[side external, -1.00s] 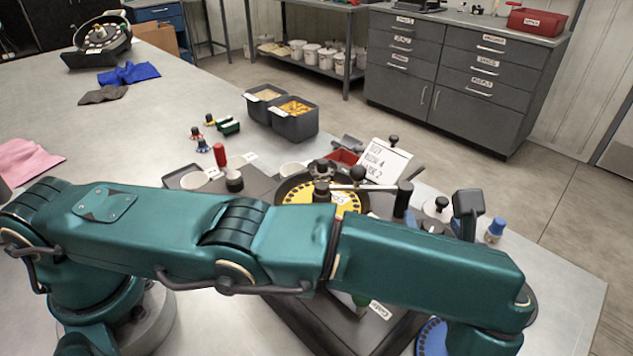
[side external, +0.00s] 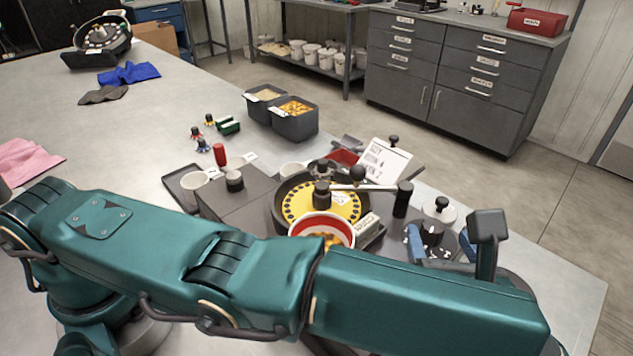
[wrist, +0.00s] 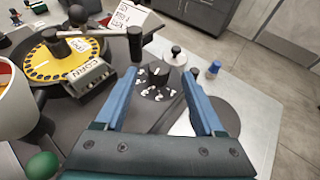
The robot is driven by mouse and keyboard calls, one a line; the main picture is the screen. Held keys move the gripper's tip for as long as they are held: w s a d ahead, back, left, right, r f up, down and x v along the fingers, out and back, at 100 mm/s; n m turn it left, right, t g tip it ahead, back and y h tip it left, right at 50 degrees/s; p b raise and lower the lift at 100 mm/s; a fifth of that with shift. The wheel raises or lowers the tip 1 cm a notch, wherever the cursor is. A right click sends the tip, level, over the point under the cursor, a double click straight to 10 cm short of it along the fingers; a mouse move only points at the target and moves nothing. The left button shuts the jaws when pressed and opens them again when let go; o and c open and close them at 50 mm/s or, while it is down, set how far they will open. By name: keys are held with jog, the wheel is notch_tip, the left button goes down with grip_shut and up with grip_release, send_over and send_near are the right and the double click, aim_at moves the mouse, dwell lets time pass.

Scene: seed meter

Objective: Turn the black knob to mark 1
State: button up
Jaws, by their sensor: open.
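The black knob (wrist: 157,75) stands on a dark dial with white markings around it. In the wrist view it lies between and beyond the two blue fingers of my gripper (wrist: 162,74), which is open and empty. The side view also shows the knob (side external: 432,233), with the blue fingertips of my gripper (side external: 440,246) close around its near side. I cannot tell whether a finger touches it. The markings are too small to read, so the knob's setting is unclear.
Left of the dial is a yellow seed plate (side external: 297,205) with a crank and black handle (side external: 403,199). A red-rimmed hopper (side external: 322,226) stands in front. A white disc with a black knob (side external: 439,209) sits behind the dial. A blue-topped item (wrist: 214,67) stands right.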

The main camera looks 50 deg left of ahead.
jog(key=shift+w+r+n+h, duration=0.6)
jog(key=shift+w+r+n, duration=0.2)
jog(key=shift+w+r, duration=0.35)
jog(key=shift+w+r+n+g+h, duration=0.1)
jog(key=shift+w+n+g+h, duration=0.4)
jog(key=shift+n, duration=0.4)
jog(key=shift+w+d+r+n+g+h, duration=0.15)
jog(key=shift+r+n+g+h, duration=0.25)
jog(key=shift+n+h, duration=0.4)
jog(key=shift+d+n+g+h, duration=0.25)
jog(key=shift+n+g+h, duration=0.3)
jog(key=shift+n, duration=0.65)
notch_tip(320, 180, up, 7)
jog(key=d+n+g+h, duration=0.2)
jog(key=n+h, duration=0.4)
jog(key=n, duration=0.4)
jog(key=n+g, duration=0.2)
jog(key=n, duration=0.3)
send_over(432, 226)
jog(key=s, duration=0.2)
jog(key=shift+y, duration=0.25)
jog(key=f, duration=0.6)
jog(key=shift+w+a+f, duration=0.1)
jog(key=shift+w+a, duration=0.1)
jog(key=shift+a, duration=0.2)
jog(key=shift+a+f, duration=0.2)
jog(key=shift+f, duration=0.3)
jog(key=shift+x, duration=2.3)
